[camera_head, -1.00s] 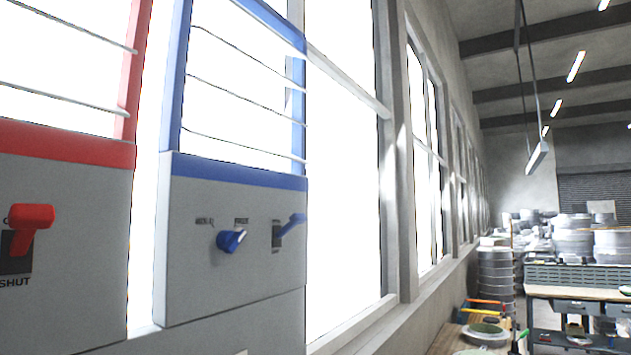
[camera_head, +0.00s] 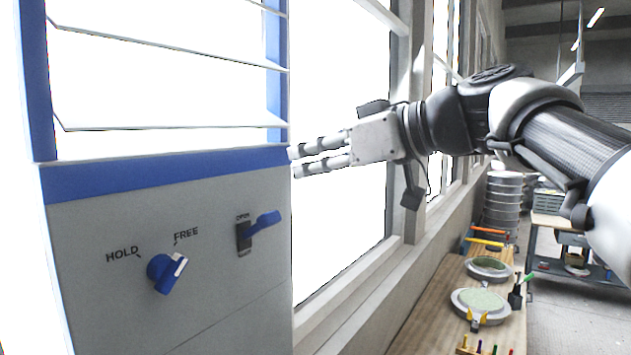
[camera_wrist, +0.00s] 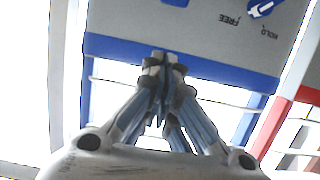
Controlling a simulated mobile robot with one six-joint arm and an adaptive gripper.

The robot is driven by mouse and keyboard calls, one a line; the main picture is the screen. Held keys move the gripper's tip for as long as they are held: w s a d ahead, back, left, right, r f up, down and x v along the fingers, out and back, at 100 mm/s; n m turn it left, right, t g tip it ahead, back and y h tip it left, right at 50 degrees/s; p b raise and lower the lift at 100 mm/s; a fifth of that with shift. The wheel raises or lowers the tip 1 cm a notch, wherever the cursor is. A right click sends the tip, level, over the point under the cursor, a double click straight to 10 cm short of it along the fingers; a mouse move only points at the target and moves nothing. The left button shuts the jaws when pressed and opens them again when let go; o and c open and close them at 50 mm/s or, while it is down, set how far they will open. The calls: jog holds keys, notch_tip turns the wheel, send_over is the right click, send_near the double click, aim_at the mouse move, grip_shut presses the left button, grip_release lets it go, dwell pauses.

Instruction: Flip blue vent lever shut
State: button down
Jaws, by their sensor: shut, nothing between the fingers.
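The blue vent lever (camera_head: 262,221) sits at the right of the grey panel (camera_head: 190,215) of the blue-framed vent. It sticks out to the right and slightly up from a dark slot, beside a small label that seems to read OPEN. My gripper (camera_head: 293,163) is shut and empty. Its fingertips are above the lever, near the panel's upper right corner, and look apart from the lever. In the wrist view my gripper (camera_wrist: 163,62) points at the blue band, and a blue piece at the top edge, probably the lever (camera_wrist: 174,2), is cut off.
A blue knob (camera_head: 165,273) between HOLD and FREE sits left of the lever, its white mark towards FREE. Glass slats (camera_head: 170,138) are above the panel. A red-framed vent (camera_wrist: 305,95) shows in the wrist view. A wooden bench (camera_head: 420,310) with round moulds runs along the windows.

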jog(key=shift+s, duration=0.2)
jog(key=p, duration=0.3)
send_over(272, 214)
jog(key=w+a, duration=0.1)
jog(key=a, duration=0.1)
notch_tip(272, 214, down, 2)
jog(key=shift+w+a+f, duration=0.1)
jog(key=shift+f, duration=0.15)
jog(key=f, duration=0.1)
jog(key=d+f, duration=0.1)
jog(key=shift+s+d+f, duration=0.3)
jog(key=shift+s+f, duration=0.1)
jog(key=shift+s+d+f, duration=0.25)
jog(key=shift+d, duration=0.1)
jog(key=shift+w+a+f, duration=0.15)
jog(key=shift+a, duration=0.05)
jog(key=shift+d, duration=0.1)
jog(key=shift+b, duration=0.3)
